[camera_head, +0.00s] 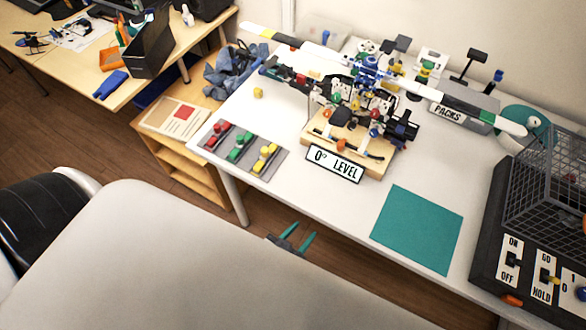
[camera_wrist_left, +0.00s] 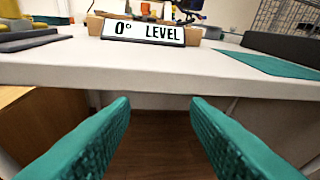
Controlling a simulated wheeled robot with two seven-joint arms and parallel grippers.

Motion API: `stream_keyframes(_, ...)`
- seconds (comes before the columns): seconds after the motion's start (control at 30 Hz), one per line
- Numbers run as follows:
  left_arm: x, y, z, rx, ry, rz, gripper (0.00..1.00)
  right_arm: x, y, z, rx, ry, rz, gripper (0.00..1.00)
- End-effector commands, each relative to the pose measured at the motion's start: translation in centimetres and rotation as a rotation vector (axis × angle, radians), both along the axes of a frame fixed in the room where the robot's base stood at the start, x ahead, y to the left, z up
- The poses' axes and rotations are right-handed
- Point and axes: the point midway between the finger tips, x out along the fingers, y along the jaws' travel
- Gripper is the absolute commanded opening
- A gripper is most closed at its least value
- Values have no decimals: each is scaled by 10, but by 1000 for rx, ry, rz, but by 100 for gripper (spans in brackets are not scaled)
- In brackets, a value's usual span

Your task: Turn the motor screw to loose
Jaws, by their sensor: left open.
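A motor assembly (camera_head: 358,112) with many small coloured parts stands on a wooden base (camera_head: 345,143) on the white table. A sign reading "0° LEVEL" (camera_head: 334,164) is at its front; it also shows in the left wrist view (camera_wrist_left: 144,32). I cannot tell which small part is the motor screw. My left gripper (camera_head: 299,239) has teal fingers and is open and empty, in front of the table's front edge and apart from the assembly. In the left wrist view its fingers (camera_wrist_left: 160,108) are spread below the tabletop edge. My right gripper is not in view.
A grey mat (camera_head: 270,178) with red, green and yellow pieces lies left of the sign. A teal mat (camera_head: 418,229) lies to the right. A black switch panel (camera_head: 485,262) and a wire cage (camera_head: 548,190) stand at far right. The table edge (camera_wrist_left: 150,80) lies ahead.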

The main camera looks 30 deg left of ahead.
Motion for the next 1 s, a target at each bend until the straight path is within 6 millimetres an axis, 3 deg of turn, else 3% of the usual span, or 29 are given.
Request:
stream_keyframes(0.2, -6, 1, -22, 18, 53, -19, 42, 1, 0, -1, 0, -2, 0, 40)
stream_keyframes(0.87, -7, 1, -26, 21, 66, -24, 42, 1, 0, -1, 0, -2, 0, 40)
stream_keyframes(1.0, -13, 3, -44, 35, 110, -37, 42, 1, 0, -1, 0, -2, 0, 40)
